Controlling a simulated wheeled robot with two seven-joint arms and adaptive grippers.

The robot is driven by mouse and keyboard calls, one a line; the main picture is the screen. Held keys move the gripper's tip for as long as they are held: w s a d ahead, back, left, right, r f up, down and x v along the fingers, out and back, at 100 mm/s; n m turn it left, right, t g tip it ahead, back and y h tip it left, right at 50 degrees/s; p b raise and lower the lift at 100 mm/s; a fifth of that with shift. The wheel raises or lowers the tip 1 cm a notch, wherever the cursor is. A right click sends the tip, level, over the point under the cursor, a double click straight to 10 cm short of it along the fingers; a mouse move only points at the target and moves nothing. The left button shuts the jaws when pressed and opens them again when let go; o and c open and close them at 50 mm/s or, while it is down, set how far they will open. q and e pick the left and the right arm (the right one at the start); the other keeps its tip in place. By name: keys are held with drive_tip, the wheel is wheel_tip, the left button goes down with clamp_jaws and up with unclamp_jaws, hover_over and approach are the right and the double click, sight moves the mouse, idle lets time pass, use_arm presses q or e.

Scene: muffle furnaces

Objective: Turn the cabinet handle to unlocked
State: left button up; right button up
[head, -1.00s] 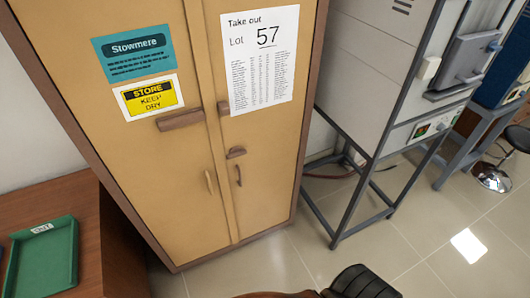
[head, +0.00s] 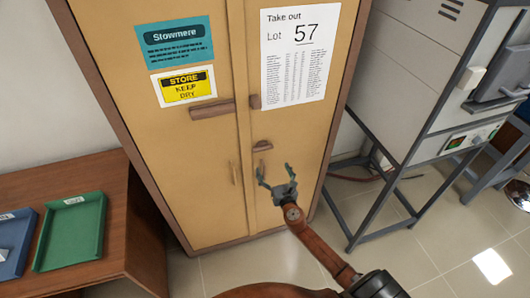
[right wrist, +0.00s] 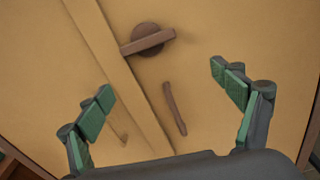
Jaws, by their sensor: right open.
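The tan two-door cabinet (head: 215,190) fills the middle of the head view. Its brown turn handle (head: 262,146) sits on the right door near the seam. My right gripper (head: 274,174) is open and empty, just below the handle in the head view. In the right wrist view its spread fingers (right wrist: 163,82) are apart from the handle, which shows beyond them. My left gripper is not in view.
A slim vertical pull (right wrist: 175,108) is below the handle. A desk with green tray (head: 72,232) and blue tray (head: 12,245) stands left; a metal-framed furnace stand (head: 358,210) stands right.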

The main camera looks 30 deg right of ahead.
sight(264, 150)
drive_tip(key=shift+n+t, duration=0.3)
drive_tip(key=shift+n, duration=0.4)
drive_tip(key=w+r, duration=0.1)
drive_tip(key=w, duration=0.1)
drive_tip(key=w+r, duration=0.1)
drive_tip(key=w, duration=0.1)
drive_tip(key=w+r, duration=0.1)
drive_tip(key=w, duration=0.2)
drive_tip(key=shift+d+b, duration=0.4)
drive_tip(key=shift+w+d, duration=0.15)
drive_tip(key=shift+w, duration=0.35)
drive_tip(key=c, duration=1.2)
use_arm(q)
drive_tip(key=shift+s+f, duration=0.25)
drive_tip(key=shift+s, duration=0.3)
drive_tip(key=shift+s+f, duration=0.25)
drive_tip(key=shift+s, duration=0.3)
use_arm(e)
drive_tip(key=shift+o, duration=0.2)
